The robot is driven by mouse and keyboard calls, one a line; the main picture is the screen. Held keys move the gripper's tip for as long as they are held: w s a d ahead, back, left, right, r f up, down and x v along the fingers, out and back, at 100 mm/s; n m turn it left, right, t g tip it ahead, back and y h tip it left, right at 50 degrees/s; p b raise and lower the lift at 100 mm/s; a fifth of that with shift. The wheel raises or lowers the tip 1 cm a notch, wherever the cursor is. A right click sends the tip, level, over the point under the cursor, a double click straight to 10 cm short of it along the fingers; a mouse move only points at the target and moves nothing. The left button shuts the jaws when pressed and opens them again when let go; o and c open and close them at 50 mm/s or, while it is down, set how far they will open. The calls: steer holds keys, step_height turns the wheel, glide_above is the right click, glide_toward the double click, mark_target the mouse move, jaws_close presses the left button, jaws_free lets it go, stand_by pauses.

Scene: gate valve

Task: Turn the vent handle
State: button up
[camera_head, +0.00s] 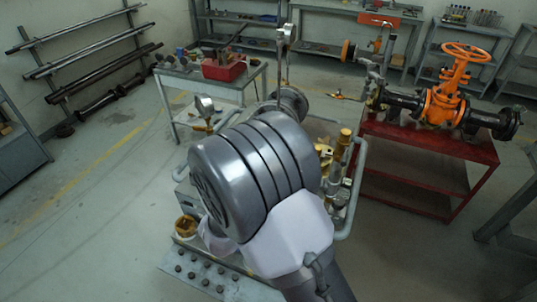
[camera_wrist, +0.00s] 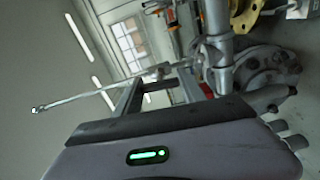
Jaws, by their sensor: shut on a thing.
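The vent handle (camera_wrist: 85,96) shows in the wrist view as a long thin metal rod reaching left from a grey vertical pipe fitting (camera_wrist: 218,45). My gripper (camera_wrist: 160,80) is at the handle's pipe end, with its two dark fingers closed around the rod near the fitting. The exact contact is small and hard to make out. In the head view my own large grey arm hides the gripper and most of the equipment behind it. A thin upright stem with a round gauge (camera_head: 287,33) rises above the arm.
A red bench (camera_head: 430,150) with an orange gate valve (camera_head: 443,100) stands on the right. A grey table with a red toolbox (camera_head: 223,68) is behind. Another gauge (camera_head: 204,106) and brass fittings (camera_head: 340,150) are close beside my arm.

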stand_by(0.3)
steer(key=o, duration=1.4)
steer(key=shift+c, duration=0.2)
steer(key=shift+s+a, duration=0.1)
steer(key=p+v, duration=0.1)
steer(key=v, duration=1.6)
steer(key=shift+s, duration=0.1)
